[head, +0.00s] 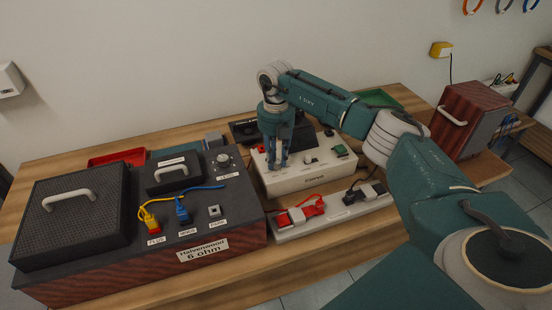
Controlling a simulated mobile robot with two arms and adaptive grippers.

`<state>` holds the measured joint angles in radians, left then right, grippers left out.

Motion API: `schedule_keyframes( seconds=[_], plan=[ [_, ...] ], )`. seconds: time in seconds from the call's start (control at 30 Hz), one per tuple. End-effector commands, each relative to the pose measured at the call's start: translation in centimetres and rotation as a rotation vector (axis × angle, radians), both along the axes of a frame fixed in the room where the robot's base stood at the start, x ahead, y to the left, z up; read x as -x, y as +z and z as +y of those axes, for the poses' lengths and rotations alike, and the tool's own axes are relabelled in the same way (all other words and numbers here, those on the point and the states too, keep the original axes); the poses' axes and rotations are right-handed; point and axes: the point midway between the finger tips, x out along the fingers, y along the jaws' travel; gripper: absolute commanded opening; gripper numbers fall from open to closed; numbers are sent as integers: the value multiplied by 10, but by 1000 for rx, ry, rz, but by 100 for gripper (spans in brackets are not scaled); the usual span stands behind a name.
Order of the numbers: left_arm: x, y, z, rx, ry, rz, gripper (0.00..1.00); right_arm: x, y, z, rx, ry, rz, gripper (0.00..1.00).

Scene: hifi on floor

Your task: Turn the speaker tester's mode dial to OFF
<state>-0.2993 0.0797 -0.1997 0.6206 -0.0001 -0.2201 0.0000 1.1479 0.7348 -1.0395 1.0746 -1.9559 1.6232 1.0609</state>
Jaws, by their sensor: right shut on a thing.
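The speaker tester is most likely the white box (310,177) in the middle of the bench, with a green switch (340,150) and small dark and red parts on top. My right gripper (277,165) points down onto the left part of its top. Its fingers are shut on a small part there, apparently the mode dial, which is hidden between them. The dial's pointer and the OFF mark cannot be read. My left gripper is not in view.
A dark speaker box (215,262) labelled "6 ohm" stands at left, with a yellow plug (149,219), a blue plug (182,211) and a knob on top. A white power strip (330,213) lies in front of the tester. A reddish cabinet (468,120) stands at right.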

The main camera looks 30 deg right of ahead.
Motion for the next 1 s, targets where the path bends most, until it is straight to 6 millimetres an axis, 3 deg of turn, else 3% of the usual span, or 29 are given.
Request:
schedule_keyframes(
  seconds=[1.0],
  plan=[
    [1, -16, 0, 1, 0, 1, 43, 1, -1, 0, -2, 967, 0, 0]
  ],
)
